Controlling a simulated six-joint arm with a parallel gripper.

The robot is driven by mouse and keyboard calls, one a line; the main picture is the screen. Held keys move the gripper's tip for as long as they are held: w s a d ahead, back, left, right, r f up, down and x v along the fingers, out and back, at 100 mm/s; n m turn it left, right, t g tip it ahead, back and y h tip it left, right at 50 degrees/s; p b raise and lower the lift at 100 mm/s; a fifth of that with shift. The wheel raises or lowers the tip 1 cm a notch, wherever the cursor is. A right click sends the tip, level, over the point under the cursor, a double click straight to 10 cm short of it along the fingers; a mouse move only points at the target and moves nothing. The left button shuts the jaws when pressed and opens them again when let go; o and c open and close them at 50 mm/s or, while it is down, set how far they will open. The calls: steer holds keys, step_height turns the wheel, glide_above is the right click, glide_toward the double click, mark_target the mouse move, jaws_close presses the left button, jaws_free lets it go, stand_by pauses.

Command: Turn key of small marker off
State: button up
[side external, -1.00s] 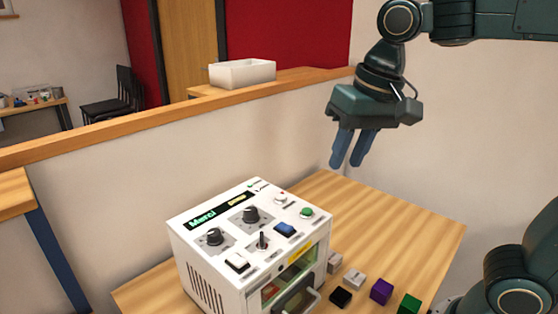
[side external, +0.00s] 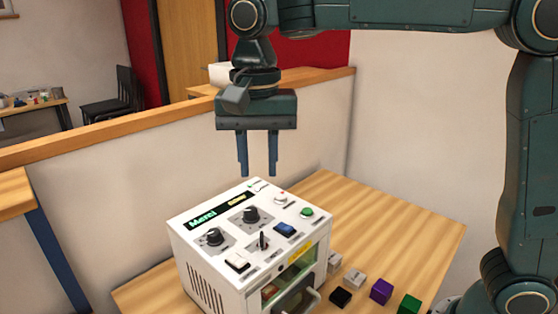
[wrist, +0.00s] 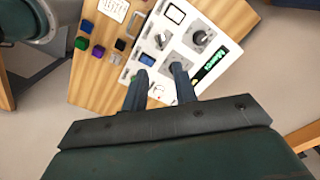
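The small marker (side external: 205,262) is a white box on the wooden table, with a sloping control panel on top. A small dark upright switch (side external: 262,241), which looks like the key, stands in the panel's front middle. It also shows in the wrist view (wrist: 160,40). Its exact turn is too small to tell. My gripper (side external: 258,172) points down above the back of the panel, empty and apart from it. Its two blue-grey fingers are spread, and they also show in the wrist view (wrist: 158,80).
Two black knobs (side external: 251,215) (side external: 215,237), a blue switch (side external: 284,229), a white switch (side external: 237,262) and a green button (side external: 307,212) surround the switch. Small blocks, including a purple one (side external: 381,291), lie right of the box. A low wall (side external: 120,200) runs behind.

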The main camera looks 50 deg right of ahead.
mark_target(262, 235)
steer(key=shift+f, duration=0.1)
steer(key=shift+f, duration=6.8)
steer(key=shift+c, duration=0.5)
jaws_close()
